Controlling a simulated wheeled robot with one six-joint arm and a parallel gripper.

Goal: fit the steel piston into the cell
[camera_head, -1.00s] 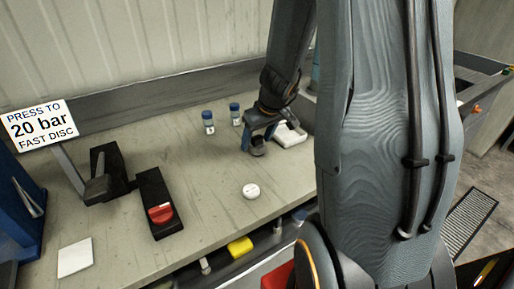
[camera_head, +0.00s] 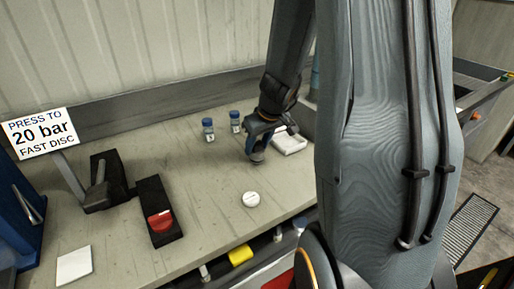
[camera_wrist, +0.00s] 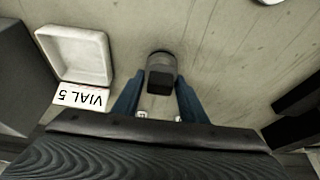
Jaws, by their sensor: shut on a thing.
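My gripper (camera_wrist: 160,108) is shut on the steel piston, a short grey cylinder with a dark block on its near side (camera_wrist: 161,75). In the head view my gripper (camera_head: 258,143) holds the piston (camera_head: 257,156) low over the bench, left of a white open tray; any gap beneath it is hard to judge. A round white piece (camera_head: 251,199) lies on the bench in front of the gripper. I cannot tell which object is the cell.
The white tray (camera_wrist: 75,55) has a "VIAL 5" label. Two blue-capped vials (camera_head: 208,129) stand behind. The mid-bench is mostly clear.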

